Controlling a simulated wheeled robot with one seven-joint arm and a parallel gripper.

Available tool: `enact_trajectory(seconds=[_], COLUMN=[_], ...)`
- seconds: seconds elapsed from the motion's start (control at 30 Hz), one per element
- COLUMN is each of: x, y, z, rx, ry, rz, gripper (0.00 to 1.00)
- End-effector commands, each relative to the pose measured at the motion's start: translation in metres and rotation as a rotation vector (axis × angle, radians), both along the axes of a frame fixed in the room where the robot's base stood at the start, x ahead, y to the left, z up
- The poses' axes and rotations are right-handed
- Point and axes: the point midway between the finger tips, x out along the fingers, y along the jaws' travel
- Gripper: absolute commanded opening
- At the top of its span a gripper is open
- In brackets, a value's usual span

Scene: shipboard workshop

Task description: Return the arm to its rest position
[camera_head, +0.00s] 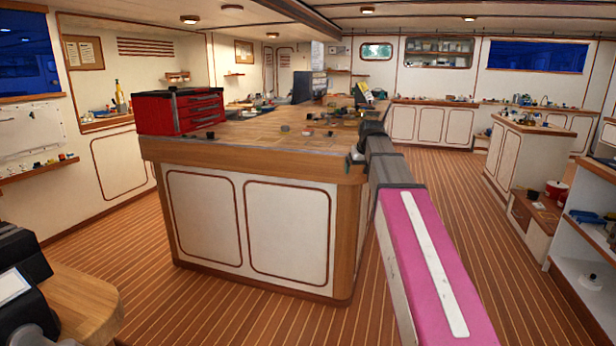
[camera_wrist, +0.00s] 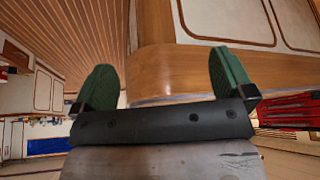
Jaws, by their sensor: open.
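My arm reaches forward from the lower right of the head view, with a pink link (camera_head: 430,265) nearest me. Its far end is at the near right corner of the wooden-topped counter (camera_head: 250,158). In the wrist view my gripper (camera_wrist: 162,75) has its two green fingers spread wide, with nothing between them. Beyond the fingers the rounded wooden edge of the counter shows close by, in a tilted view. I cannot tell whether the gripper touches it. In the head view the fingers are small and hard to make out.
A red tool chest (camera_head: 180,112) stands on the counter's left end; small items lie scattered across its top. A wooden surface (camera_head: 85,300) is close at lower left. A white shelf unit (camera_head: 590,265) stands at right. Plank floor is clear between the counter and right-hand cabinets.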

Motion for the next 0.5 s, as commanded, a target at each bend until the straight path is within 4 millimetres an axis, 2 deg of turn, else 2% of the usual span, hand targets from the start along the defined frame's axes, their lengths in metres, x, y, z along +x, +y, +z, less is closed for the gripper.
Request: enact_trajectory(seconds=[0.03,0.1,0.27,0.5], x=[-0.012,-0.023,-0.052,-0.105], y=[0.001,0.001,0.003,0.004], z=[-0.025,-0.054,-0.118,-0.205], rx=[0.000,-0.002,-0.005,-0.011], ry=[0.023,0.051,0.112,0.205], rz=[-0.005,-0.013,-0.029,-0.052], gripper=[1.00,1.00,1.00,1.00])
